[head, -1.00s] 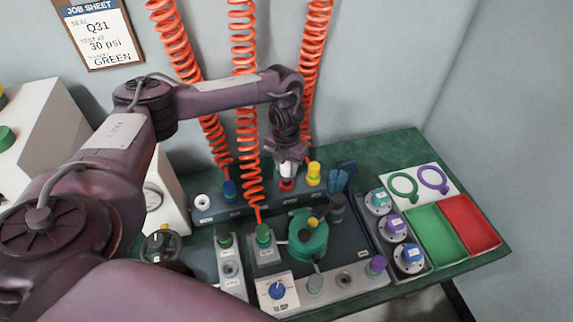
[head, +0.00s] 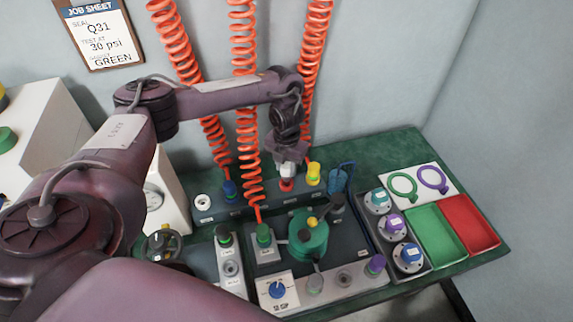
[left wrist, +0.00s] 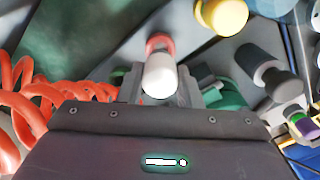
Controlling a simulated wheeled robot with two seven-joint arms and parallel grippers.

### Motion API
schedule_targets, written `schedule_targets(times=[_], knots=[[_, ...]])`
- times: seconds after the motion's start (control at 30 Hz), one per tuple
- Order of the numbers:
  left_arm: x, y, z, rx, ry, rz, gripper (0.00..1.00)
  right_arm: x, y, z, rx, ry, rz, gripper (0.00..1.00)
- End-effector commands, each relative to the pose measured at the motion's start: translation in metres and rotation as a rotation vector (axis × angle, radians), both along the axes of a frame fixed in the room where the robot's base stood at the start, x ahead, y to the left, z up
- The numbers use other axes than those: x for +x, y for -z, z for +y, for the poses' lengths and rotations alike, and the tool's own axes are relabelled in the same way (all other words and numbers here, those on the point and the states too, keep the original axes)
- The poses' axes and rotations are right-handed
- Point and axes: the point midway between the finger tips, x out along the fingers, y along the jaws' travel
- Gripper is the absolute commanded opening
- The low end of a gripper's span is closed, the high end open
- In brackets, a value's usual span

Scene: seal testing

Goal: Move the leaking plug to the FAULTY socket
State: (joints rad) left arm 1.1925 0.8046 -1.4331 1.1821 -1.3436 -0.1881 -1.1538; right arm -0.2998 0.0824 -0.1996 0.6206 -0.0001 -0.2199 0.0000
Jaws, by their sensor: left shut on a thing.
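My left gripper (head: 288,163) reaches down over the back rail of sockets. It is shut on a white plug (left wrist: 159,76), with a red ring (left wrist: 160,43) at its far end. In the head view the red ring (head: 286,185) sits at the rail. I cannot tell whether the plug is seated or slightly lifted. A blue plug (head: 230,188) and a yellow plug (head: 313,172) stand on the same rail. An empty white-ringed socket (head: 202,203) is at the rail's left end; the labels are too small to read. No leak is visible. My right gripper is not in view.
Orange coiled hoses (head: 247,120) hang close to the arm. A green plug (head: 263,234), a teal round fixture (head: 308,238) and a blue knob (head: 277,289) stand in front. Green (head: 434,232) and red trays (head: 472,222) are at right.

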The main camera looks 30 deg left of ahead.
Motion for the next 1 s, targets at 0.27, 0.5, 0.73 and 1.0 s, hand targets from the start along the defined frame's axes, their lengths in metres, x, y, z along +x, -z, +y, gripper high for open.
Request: schedule_targets(times=[0.27, 0.5, 0.73, 1.0], knots=[[0.0, 0.001, 0.0, -0.001, 0.0, -0.001, 0.07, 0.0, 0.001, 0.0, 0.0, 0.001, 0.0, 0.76], [0.0, 0.006, 0.0, -0.001, 0.0, -0.001, 0.07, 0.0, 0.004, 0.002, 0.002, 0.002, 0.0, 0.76], [0.0, 0.01, 0.0, -0.001, 0.0, -0.001, 0.07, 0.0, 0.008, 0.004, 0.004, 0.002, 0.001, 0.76], [0.0, 0.016, 0.0, -0.001, 0.0, -0.001, 0.07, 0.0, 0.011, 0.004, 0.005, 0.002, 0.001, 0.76]])
